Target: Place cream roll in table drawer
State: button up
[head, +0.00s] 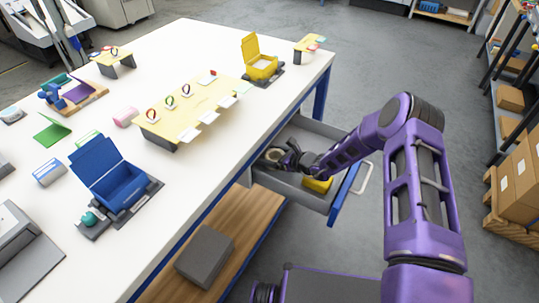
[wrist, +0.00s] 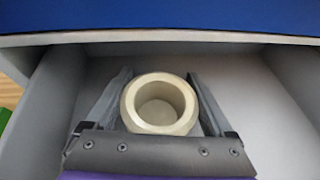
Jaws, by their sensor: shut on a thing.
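The cream roll (wrist: 160,104) is a short hollow cylinder. In the wrist view it sits between the two fingers of my gripper (wrist: 160,95), which is shut on it. The table drawer (wrist: 262,90) is pulled open, and its grey inside surrounds the roll and fingers in that view. In the head view my gripper (head: 281,155) reaches into the open drawer (head: 303,127), and the roll (head: 273,154) shows partly behind the fingers. I cannot tell whether the roll touches the drawer floor.
A yellow object (head: 318,184) lies in the drawer, partly hidden by my arm. The white tabletop (head: 215,190) above holds an open blue box (head: 118,185), an open yellow box (head: 261,66) and a pale board (head: 190,112) with several small rings. A grey block (head: 205,256) rests on the lower wooden shelf.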

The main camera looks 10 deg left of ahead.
jog(key=shift+f+b, duration=0.2)
jog(key=shift+b, duration=0.1)
jog(key=o, duration=1.1)
jog(key=shift+r, duration=0.1)
jog(key=shift+r+p, duration=0.3)
jog(key=shift+p, duration=0.15)
jog(key=v, duration=1.2)
jog(key=shift+s+f, duration=0.1)
jog(key=shift+f, duration=0.05)
